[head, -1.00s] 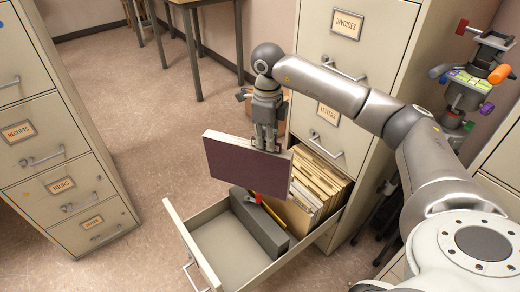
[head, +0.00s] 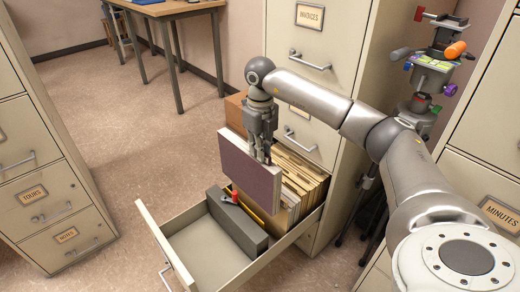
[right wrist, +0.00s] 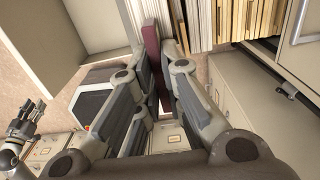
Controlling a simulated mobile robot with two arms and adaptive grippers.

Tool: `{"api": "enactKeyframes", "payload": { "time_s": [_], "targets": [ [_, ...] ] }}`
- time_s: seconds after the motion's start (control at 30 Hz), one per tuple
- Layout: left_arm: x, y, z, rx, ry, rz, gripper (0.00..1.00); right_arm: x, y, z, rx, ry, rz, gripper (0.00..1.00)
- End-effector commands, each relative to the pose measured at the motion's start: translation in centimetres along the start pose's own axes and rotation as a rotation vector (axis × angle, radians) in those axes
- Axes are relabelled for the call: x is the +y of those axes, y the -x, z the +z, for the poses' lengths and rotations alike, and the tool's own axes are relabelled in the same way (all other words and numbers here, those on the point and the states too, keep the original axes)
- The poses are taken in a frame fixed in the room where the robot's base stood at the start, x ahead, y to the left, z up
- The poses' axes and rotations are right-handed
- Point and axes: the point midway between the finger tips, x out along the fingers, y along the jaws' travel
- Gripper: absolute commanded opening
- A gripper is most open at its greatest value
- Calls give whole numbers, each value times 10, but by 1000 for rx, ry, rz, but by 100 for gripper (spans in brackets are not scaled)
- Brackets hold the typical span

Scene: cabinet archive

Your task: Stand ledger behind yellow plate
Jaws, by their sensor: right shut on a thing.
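The ledger (head: 250,176) is a flat maroon book with a pale edge, held upright over the open drawer. My right gripper (head: 262,157) is shut on its top edge; in the right wrist view the ledger (right wrist: 152,48) stands between the fingers. The yellow plate (head: 256,216) shows as a thin strip in the drawer, beside the grey block and below the ledger, which hides part of it. I cannot tell whether the ledger's lower edge is inside the drawer. In the right wrist view my left gripper (right wrist: 30,118) shows small at the left; its opening is unclear.
The open drawer (head: 163,246) holds a grey block (head: 237,228), a small red thing (head: 234,197) and a row of upright folders (head: 301,180) at the back. The drawer's front part is empty. Cabinets (head: 45,190) stand left and right. A wooden table (head: 165,8) is far back.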

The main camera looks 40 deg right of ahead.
Motion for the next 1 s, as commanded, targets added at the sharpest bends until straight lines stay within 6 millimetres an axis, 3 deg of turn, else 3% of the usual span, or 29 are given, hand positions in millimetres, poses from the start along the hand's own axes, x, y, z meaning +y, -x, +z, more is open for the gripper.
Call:
{"api": "enactKeyframes", "payload": {
  "time_s": [0.27, 0.53, 1.0],
  "targets": [
    [0, -1, 0, -1, 0, 0, 39, 0, 2, 1, -4, 1, 1, 0],
    [1, -16, 5, -6, -2, 1, 39, 0, -2, -1, -5, 1, 1, 0],
    [-2, 32, -9, 20, 3, -3, 39, 0, -40, 0, -6, 2, 2, 0]
  ]
}}
